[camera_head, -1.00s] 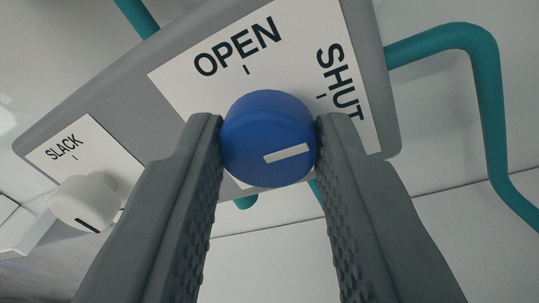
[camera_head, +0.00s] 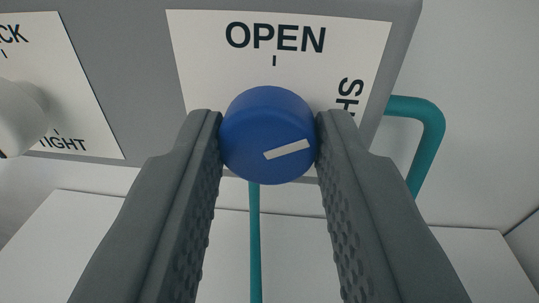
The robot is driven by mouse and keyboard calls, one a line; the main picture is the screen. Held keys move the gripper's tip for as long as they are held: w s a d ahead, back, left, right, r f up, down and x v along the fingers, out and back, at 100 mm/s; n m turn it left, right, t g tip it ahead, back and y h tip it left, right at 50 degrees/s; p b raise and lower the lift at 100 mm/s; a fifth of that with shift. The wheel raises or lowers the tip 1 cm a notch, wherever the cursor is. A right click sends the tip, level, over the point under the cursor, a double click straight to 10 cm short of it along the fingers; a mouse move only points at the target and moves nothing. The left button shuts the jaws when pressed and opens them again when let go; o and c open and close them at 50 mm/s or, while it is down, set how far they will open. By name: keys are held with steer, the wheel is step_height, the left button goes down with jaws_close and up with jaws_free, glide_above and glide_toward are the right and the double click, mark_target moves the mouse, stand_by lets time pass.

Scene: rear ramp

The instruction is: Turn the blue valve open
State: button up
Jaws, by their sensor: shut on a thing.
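The blue valve (camera_head: 262,125) is a round knob with a white bar on its face. It sits in front of a white label plate (camera_head: 200,60) with OPEN above it and SHUT, partly hidden by a finger, at its right. The bar points right and slightly up, well off the OPEN tick straight above. My gripper (camera_head: 268,140) is shut on the knob, one finger touching each side.
A white knob (camera_head: 18,118) on a second label, whose word TIGHT shows, is at the left edge. Teal pipes run at the right (camera_head: 432,135) and below the knob (camera_head: 255,240). A pale ledge crosses below the grey panel (camera_head: 120,50).

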steer(key=n, duration=0.6)
steer(key=shift+h, duration=0.4)
steer(key=n, duration=0.4)
steer(key=shift+n+g+h, duration=0.3)
steer(key=shift+h, duration=0.1)
steer(key=shift+n, duration=0.3)
steer(key=o, duration=1)
steer(key=shift+a, duration=0.1)
steer(key=shift+c, duration=0.2)
steer(key=shift+s+r, duration=0.1)
steer(key=s+r, duration=0.1)
steer(key=s, duration=1.6)
steer(key=shift+r, duration=0.3)
